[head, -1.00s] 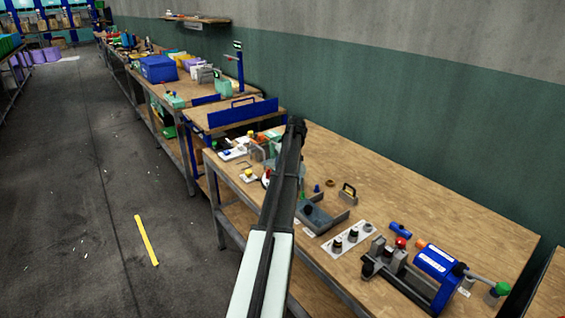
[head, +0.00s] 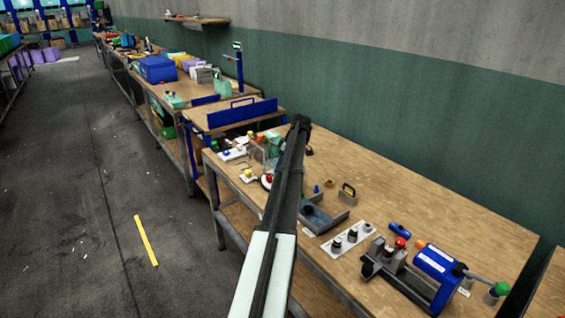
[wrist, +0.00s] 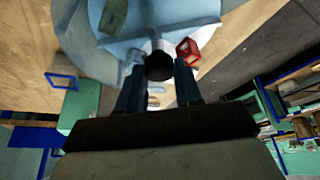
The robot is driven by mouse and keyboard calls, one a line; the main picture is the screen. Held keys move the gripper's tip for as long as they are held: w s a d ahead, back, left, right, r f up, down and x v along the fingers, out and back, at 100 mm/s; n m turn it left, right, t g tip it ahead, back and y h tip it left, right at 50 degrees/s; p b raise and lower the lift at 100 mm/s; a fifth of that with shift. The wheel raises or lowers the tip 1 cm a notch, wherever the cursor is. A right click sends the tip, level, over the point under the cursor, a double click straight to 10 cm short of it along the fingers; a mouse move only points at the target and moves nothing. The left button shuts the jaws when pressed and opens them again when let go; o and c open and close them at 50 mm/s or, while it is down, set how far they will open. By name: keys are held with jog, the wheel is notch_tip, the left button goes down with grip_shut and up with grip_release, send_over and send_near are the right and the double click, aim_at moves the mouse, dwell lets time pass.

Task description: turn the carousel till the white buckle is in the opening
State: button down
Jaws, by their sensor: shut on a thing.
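The carousel (wrist: 205,12) shows in the wrist view as a pale blue, see-through round body at the top. A dark knob (wrist: 160,67) stands at its near middle. My gripper (wrist: 159,78) is shut on this knob, a blue finger on each side. A red, frame-like piece (wrist: 187,51) is just right of the knob, and a dark green piece (wrist: 112,15) is at upper left. I cannot make out the white buckle or the opening. In the head view my arm covers most of the carousel, and my fingers are hidden.
On the wooden bench (head: 440,225), a grey tray (head: 322,218), a white plate with black knobs (head: 347,238) and a blue press (head: 437,262) stand right of my arm. Small parts crowd the left end. The back right of the bench is clear.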

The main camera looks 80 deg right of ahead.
jog(key=shift+d+n+y, duration=0.1)
jog(key=shift+n+y, duration=0.35)
jog(key=shift+n, duration=0.75)
jog(key=shift+d+n+y, duration=0.1)
jog(key=shift+n+y, duration=0.35)
jog(key=shift+n, duration=0.75)
jog(key=shift+d+n+g+y, duration=0.1)
jog(key=shift+n+g+y, duration=0.45)
jog(key=shift+n, duration=1.65)
jog(key=shift+w+n+g+y, duration=0.15)
jog(key=shift+n+y, duration=0.3)
jog(key=shift+n, duration=0.75)
jog(key=shift+n+g+y, duration=0.2)
jog(key=shift+n+y, duration=0.2)
jog(key=shift+n, duration=0.8)
jog(key=shift+n+g+y, duration=0.3)
jog(key=shift+n+g, duration=0.1)
jog(key=shift+n, duration=0.9)
jog(key=shift+f+n, duration=0.15)
jog(key=shift+n, duration=0.45)
jog(key=c, duration=0.8)
grip_release()
jog(key=shift+w, duration=0.1)
jog(key=shift+o, duration=0.2)
jog(key=shift+d+r, duration=0.15)
jog(key=shift+r, duration=0.05)
